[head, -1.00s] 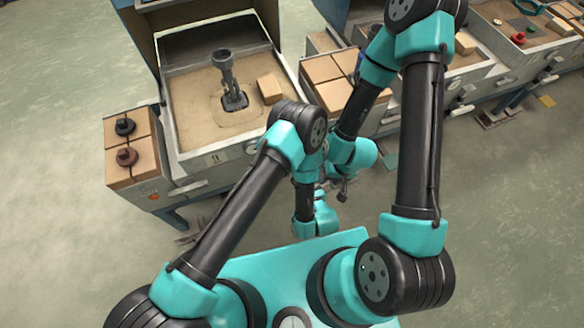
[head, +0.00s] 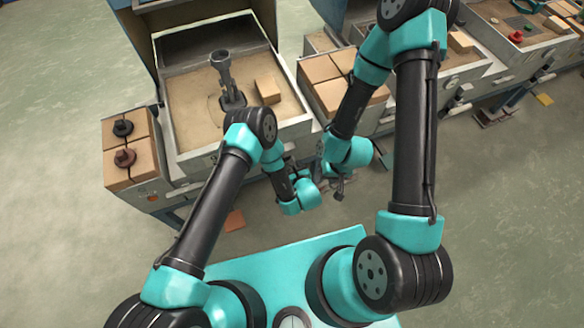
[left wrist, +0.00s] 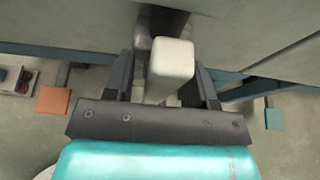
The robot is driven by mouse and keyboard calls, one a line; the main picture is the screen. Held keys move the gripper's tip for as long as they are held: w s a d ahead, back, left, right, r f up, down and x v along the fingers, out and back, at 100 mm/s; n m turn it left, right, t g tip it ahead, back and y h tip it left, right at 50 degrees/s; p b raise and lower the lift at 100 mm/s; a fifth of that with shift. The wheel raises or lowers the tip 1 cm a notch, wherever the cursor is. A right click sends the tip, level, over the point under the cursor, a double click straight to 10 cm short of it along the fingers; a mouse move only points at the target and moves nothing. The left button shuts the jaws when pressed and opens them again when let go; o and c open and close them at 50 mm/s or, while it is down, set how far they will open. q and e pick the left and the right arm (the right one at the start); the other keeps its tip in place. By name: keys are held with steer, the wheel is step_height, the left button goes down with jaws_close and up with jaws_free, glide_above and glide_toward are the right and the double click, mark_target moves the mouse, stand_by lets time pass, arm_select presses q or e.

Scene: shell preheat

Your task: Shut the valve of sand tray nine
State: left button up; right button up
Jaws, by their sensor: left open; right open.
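A sand tray (head: 192,92) with a dark upright funnel piece (head: 225,75) and a tan block (head: 268,89) stands at the left in the head view; I cannot read its number. Its front is partly hidden by my left arm. In the left wrist view, a pale, rounded block-like handle (left wrist: 172,62), apparently a valve handle, sticks out from a grey wall. My left gripper (left wrist: 165,72) is open with its fingers on either side of it; contact is unclear. My right gripper (head: 337,183) is open, low in front of the stations, and appears clear of objects.
Tan blocks (head: 345,80) stand right of the sand tray. Two dark knobbed pieces (head: 123,128) sit on tan blocks at its left. Another station (head: 500,50) is at upper right. An orange tile (head: 234,221) lies on the floor; a green one (left wrist: 272,118) is at right.

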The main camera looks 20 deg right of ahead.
arm_select(q)
jaws_close()
stand_by(0.4)
